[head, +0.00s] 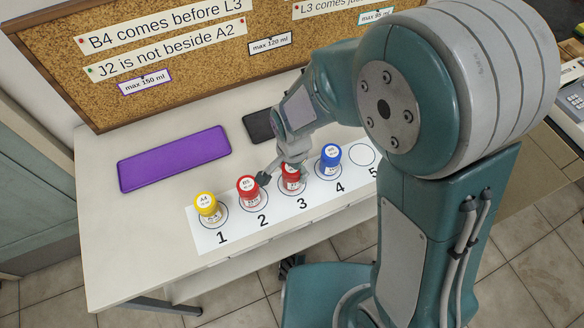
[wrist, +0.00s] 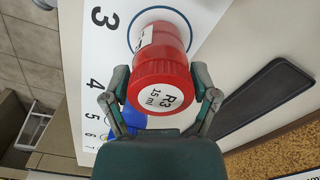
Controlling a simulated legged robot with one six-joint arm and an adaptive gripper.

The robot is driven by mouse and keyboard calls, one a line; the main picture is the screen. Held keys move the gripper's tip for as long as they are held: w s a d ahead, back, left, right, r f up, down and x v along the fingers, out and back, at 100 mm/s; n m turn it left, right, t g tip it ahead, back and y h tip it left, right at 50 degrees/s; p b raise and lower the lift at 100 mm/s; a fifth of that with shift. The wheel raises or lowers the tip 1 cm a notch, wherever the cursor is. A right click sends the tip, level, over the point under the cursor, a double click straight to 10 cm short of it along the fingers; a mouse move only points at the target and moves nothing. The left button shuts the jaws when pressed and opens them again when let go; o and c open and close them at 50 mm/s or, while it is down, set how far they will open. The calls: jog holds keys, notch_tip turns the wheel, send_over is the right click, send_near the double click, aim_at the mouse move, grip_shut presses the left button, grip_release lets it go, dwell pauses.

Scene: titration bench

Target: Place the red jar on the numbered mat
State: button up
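The numbered mat (head: 240,232) is a white strip at the table's front, with circles over numbers. A red jar (head: 291,171) stands upright at circle 3; its label seems to read R3, 15 ml in the wrist view (wrist: 160,85). My gripper (head: 283,176) is low around this jar, one finger on each side. The fingers look open, with a gap beside the left one in the head view; contact is hard to judge. Another red jar (head: 248,187) stands on circle 2, close to my left finger.
A yellow-capped jar (head: 207,204) stands on circle 1 and a blue-capped jar (head: 331,155) on circle 4. Circle 5 (head: 362,154) looks empty. A purple mat (head: 173,158) and a dark mat (head: 259,126) lie behind. A cork board (head: 180,60) with notes stands at the back.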

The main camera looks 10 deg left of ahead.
jog(key=shift+a, duration=0.1)
dwell(0.3)
notch_tip(320, 180, up, 12)
jog(key=s+d+r+n+t, duration=0.2)
jog(key=s+d+r, duration=0.1)
jog(key=d, duration=0.3)
jog(key=s+d+r+n+t, duration=0.1)
jog(key=s+d+r+n, duration=0.1)
jog(key=d+r, duration=0.3)
jog(key=s+d+r+n+t, duration=0.2)
jog(key=s+d+r, duration=0.1)
jog(key=d, duration=0.6)
jog(key=shift+s+d+r+t, duration=0.15)
jog(key=shift+s+r+t, duration=0.15)
jog(key=shift+r, duration=0.25)
jog(key=shift+d, duration=0.1)
